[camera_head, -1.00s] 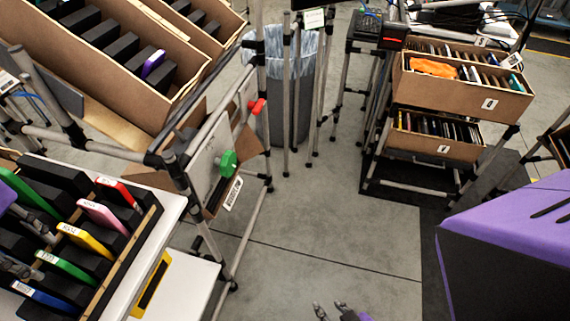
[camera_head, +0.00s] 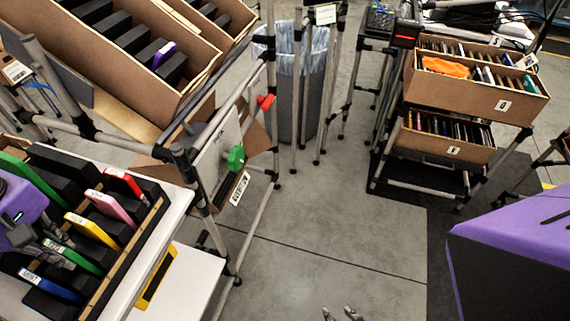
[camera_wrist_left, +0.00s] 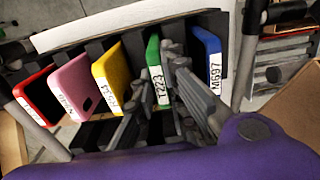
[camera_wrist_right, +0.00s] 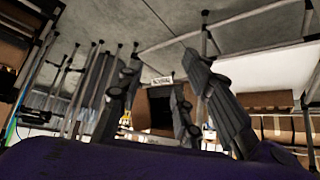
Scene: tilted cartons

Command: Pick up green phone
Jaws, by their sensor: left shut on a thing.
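The green phone (camera_head: 80,260) stands on edge in a slot of the black rack (camera_head: 150,190), between the yellow phone (camera_head: 92,230) and the blue phone (camera_head: 50,287). In the left wrist view the green phone (camera_wrist_left: 157,75) shows its white label. My left gripper (camera_head: 62,250) is at the green phone's near end, and its fingers (camera_wrist_left: 165,95) are shut on it. The fingers hide part of the phone. My right gripper (camera_head: 342,314) is at the bottom edge of the head view; in the right wrist view its fingers (camera_wrist_right: 165,95) are spread and empty.
Pink (camera_head: 108,206) and red (camera_head: 124,185) phones stand farther along the rack, and a larger green item (camera_head: 35,182) lies behind. A tilted carton (camera_head: 160,105) is above the rack. Stacked cartons (camera_head: 470,90) stand at right. The middle floor is open.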

